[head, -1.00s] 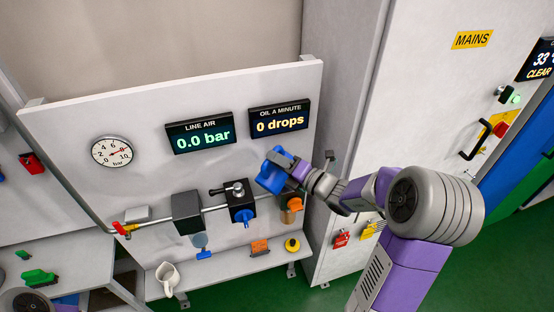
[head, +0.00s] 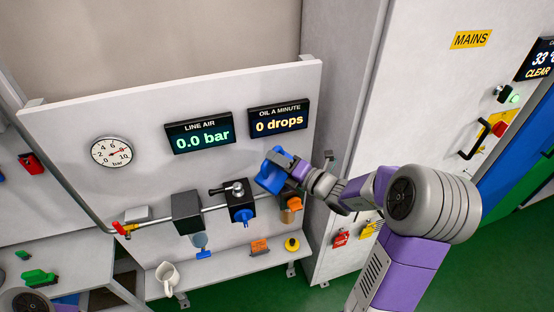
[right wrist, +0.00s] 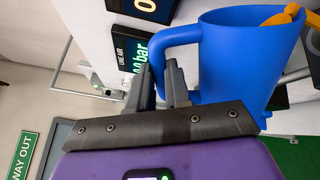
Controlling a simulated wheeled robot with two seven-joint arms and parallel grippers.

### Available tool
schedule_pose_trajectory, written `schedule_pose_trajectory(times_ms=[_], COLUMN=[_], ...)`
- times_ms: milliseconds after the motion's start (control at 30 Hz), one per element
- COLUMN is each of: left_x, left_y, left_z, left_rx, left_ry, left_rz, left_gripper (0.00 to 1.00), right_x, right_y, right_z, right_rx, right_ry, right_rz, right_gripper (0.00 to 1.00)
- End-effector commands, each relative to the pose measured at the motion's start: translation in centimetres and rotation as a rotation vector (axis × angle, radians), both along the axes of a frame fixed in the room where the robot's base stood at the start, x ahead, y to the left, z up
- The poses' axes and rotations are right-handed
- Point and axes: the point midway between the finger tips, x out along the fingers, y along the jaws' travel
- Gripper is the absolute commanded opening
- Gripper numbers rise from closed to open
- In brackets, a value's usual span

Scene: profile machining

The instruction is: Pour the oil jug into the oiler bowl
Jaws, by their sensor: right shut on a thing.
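The blue oil jug (head: 270,172) is held up in front of the panel, near the top of the oiler. My right gripper (right wrist: 162,85) is shut on the jug's handle; the jug body (right wrist: 245,60) fills the upper right of the right wrist view. The jug looks tilted; no oil stream is visible. The oiler bowl (head: 288,216) is amber and hangs below an orange part (head: 296,204), just below and right of the jug. An orange shape (right wrist: 285,14) shows by the jug's rim in the wrist view. My left gripper is out of view.
A black block with a blue knob (head: 241,214) and a filter unit (head: 187,212) sit left on the pipe. The shelf (head: 225,262) below holds a white jug (head: 167,274), an orange block (head: 260,247) and a yellow item (head: 292,245). A grey cabinet stands right.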

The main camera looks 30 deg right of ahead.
Motion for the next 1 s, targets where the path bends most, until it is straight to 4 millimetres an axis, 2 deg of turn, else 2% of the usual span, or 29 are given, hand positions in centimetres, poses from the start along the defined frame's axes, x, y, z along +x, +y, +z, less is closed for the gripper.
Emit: schedule_pose_trajectory(times_ms=[367,700,1000], left_x=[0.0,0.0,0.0], left_y=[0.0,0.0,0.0], left_z=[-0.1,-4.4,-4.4], left_rx=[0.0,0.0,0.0], left_ry=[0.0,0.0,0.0], left_rz=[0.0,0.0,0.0], left_gripper=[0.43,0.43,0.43], right_x=[0.0,-0.9,-1.0], right_y=[0.1,2.4,2.6], right_z=[0.0,-0.7,-0.4], right_rx=[-0.006,-0.29,-0.331], right_ry=[-0.006,-0.113,-0.125], right_rz=[0.0,0.001,0.0], right_gripper=[0.0,0.0,0.0])
